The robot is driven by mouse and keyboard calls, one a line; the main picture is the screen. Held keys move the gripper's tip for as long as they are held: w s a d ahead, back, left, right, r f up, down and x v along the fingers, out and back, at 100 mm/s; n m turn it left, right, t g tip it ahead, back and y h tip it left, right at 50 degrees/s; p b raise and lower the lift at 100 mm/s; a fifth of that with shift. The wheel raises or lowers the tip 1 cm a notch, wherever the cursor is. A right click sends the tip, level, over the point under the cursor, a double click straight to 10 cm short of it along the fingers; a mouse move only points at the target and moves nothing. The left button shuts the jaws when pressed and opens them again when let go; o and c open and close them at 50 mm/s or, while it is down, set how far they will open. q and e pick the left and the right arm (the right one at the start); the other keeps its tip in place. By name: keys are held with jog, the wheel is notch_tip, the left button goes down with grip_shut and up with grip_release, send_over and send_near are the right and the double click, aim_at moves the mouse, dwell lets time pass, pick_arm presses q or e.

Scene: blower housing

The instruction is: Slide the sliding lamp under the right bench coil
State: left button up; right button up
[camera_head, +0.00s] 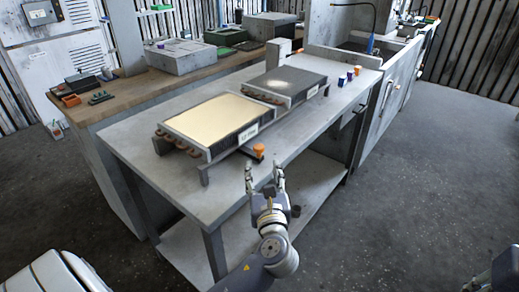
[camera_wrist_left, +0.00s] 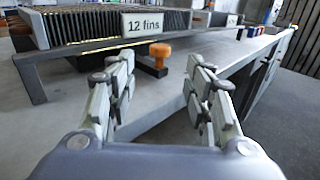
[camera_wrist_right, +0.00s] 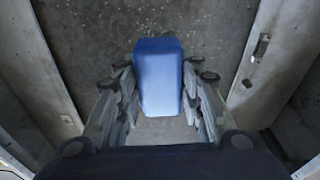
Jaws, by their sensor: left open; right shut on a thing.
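The left bench coil (camera_head: 214,115) has a brightly lit cream top, and its label reads "12 fins" in the left wrist view (camera_wrist_left: 144,22). The right bench coil (camera_head: 290,80) is dark with a small bright spot. An orange knob (camera_head: 259,150), apparently the sliding lamp's handle, stands at the rail's front edge by the left coil; it also shows in the left wrist view (camera_wrist_left: 158,52). My left gripper (camera_head: 264,171) is open and empty, just short of the knob. My right gripper (camera_wrist_right: 162,95) is shut on a blue block (camera_wrist_right: 158,70).
The coils stand on a raised rail on a grey bench (camera_head: 150,142). Small orange and blue cups (camera_head: 349,75) stand at the bench's far right end. Grey boxes (camera_head: 180,57) stand on the wooden counter behind. The floor right of the bench is clear.

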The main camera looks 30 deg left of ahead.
aim_at(259, 152)
pick_arm(q)
jog(key=x, duration=0.9)
jog(key=shift+w+a, duration=0.15)
jog(key=shift+w, duration=0.05)
jog(key=shift+c, duration=0.6)
grip_shut()
